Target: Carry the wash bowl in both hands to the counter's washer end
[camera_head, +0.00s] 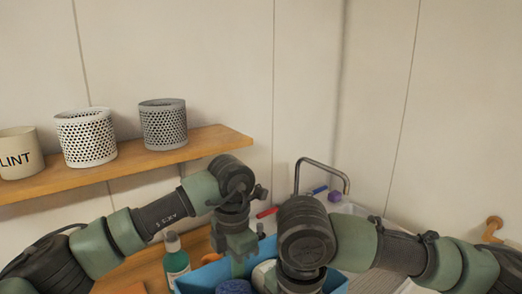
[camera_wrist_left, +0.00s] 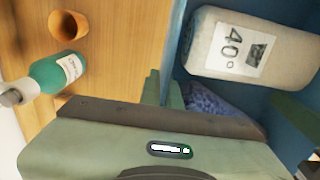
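The blue wash bowl (camera_head: 203,273) is at the bottom of the head view, cut off by the frame edge. It holds a white pack marked 40° (camera_wrist_left: 228,46) and a blue patterned item (camera_wrist_left: 208,98), which also shows in the head view (camera_head: 234,287). My left gripper (camera_head: 238,266) points down at the bowl's rim. In the left wrist view its narrow green fingers (camera_wrist_left: 158,88) sit close together at the bowl wall (camera_wrist_left: 178,40), seemingly pinching it. My right arm reaches over the bowl's right side; its wrist hides its fingertips.
A green bottle (camera_head: 176,262) stands on the wooden counter left of the bowl, near an orange-brown cup (camera_wrist_left: 68,25). A sink tap (camera_head: 322,164) stands behind my right wrist. A wooden shelf (camera_head: 205,142) holds a cream LINT pot (camera_head: 18,152) and white and grey perforated baskets.

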